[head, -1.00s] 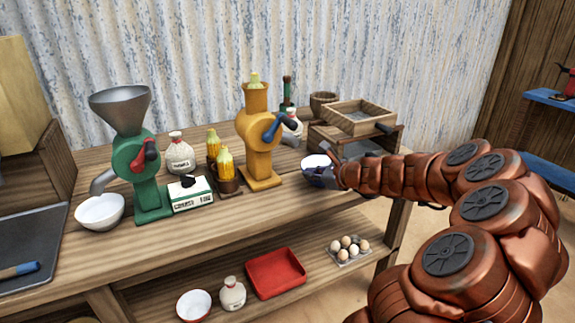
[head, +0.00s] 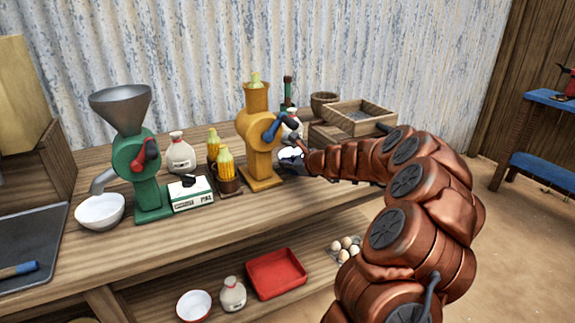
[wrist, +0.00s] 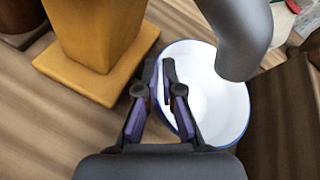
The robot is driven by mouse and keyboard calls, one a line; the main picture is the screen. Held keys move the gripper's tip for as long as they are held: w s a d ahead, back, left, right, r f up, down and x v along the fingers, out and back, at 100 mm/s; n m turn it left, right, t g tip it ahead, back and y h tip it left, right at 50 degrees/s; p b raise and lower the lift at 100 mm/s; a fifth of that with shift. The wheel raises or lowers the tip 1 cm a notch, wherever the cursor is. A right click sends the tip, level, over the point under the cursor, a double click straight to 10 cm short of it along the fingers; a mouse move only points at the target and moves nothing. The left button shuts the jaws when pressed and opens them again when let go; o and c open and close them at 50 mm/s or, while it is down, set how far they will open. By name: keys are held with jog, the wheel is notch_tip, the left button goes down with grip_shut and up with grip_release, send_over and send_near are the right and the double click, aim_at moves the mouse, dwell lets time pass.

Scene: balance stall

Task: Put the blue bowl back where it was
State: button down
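The blue bowl (wrist: 217,105) has a white inside and a blue rim. In the wrist view it is right of the square base of the yellow mill (wrist: 100,40), with a grey curved tube (wrist: 243,45) above it. My gripper (wrist: 160,68) has its two fingers on either side of the bowl's left rim, closed on it. In the head view the bowl (head: 291,152) shows only as a small white patch beside the yellow mill (head: 257,150); my gripper (head: 294,164) partly hides it. I cannot tell whether the bowl touches the table.
A wooden box (head: 358,116) stands right of the bowl. The lower shelf holds a red tray (head: 276,274) and eggs (head: 346,247). The front tabletop is clear.

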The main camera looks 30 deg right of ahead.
jog(key=c, duration=1.3)
grip_release()
jog(key=shift+f, duration=0.2)
jog(key=shift+s, duration=0.1)
jog(key=p+v, duration=0.1)
jog(key=v, duration=1.1)
jog(key=shift+a, duration=0.1)
